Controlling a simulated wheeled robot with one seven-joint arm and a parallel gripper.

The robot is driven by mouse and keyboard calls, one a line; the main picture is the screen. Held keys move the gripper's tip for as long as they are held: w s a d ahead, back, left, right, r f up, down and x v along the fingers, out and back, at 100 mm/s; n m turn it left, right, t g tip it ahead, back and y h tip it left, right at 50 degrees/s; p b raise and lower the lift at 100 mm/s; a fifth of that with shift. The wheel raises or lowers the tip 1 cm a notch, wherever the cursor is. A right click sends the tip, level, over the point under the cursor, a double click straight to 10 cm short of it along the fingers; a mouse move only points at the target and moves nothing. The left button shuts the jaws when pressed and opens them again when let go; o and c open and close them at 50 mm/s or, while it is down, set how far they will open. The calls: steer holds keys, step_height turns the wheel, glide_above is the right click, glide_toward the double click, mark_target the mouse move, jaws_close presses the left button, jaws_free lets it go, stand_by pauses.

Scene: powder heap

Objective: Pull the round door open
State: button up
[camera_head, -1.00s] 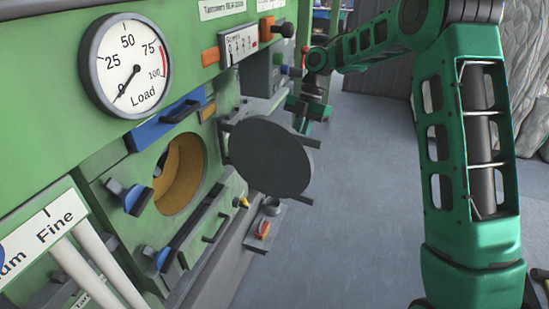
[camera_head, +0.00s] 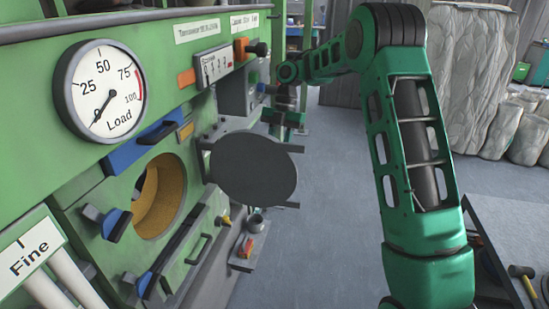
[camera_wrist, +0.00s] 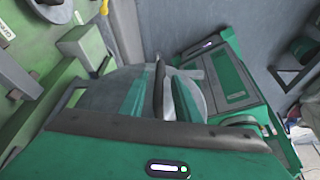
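The round door (camera_head: 253,170) is a dark grey disc. In the head view it stands swung out to the right of its round opening (camera_head: 160,197), whose yellowish inside shows. My gripper (camera_head: 287,118) is at the far upper right edge of the door, partly hidden behind it. In the wrist view, the green gripper body fills the bottom, and a grey disc with a dark bar handle (camera_wrist: 159,88) lies just beyond it. Whether the fingers are closed on the handle cannot be made out.
The green machine fills the left, with a load gauge (camera_head: 101,91), blue latches (camera_head: 115,226) and a dark handle (camera_head: 199,248) near the opening. A small shelf (camera_head: 247,262) juts out below the door. Open grey floor (camera_head: 340,185) lies to the right, and wrapped stacks (camera_head: 468,75) stand at the back.

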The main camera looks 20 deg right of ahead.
stand_by(0.3)
steer(key=v, duration=1)
steer(key=shift+r, duration=0.25)
steer(key=shift+w, duration=0.1)
stand_by(0.3)
steer(key=s+d+m+t+h, duration=0.1)
steer(key=s+d+m, duration=0.1)
steer(key=s+m, duration=0.7)
steer(key=s+d+m+h, duration=0.1)
steer(key=s+d+m, duration=0.1)
steer(key=s+m, duration=0.65)
steer(key=s+d+f+m, duration=0.2)
steer(key=s+m, duration=0.3)
steer(key=s, duration=0.3)
steer(key=s+d+f+m+t, duration=0.1)
steer(key=s+d+m, duration=0.3)
steer(key=s, duration=0.5)
steer(key=s+d+f+m+t, duration=0.1)
steer(key=s+d+f+m, duration=0.2)
steer(key=s+m, duration=0.4)
steer(key=shift+s+f+h, duration=0.4)
steer(key=shift+s+f, duration=0.1)
steer(key=shift+s, duration=0.7)
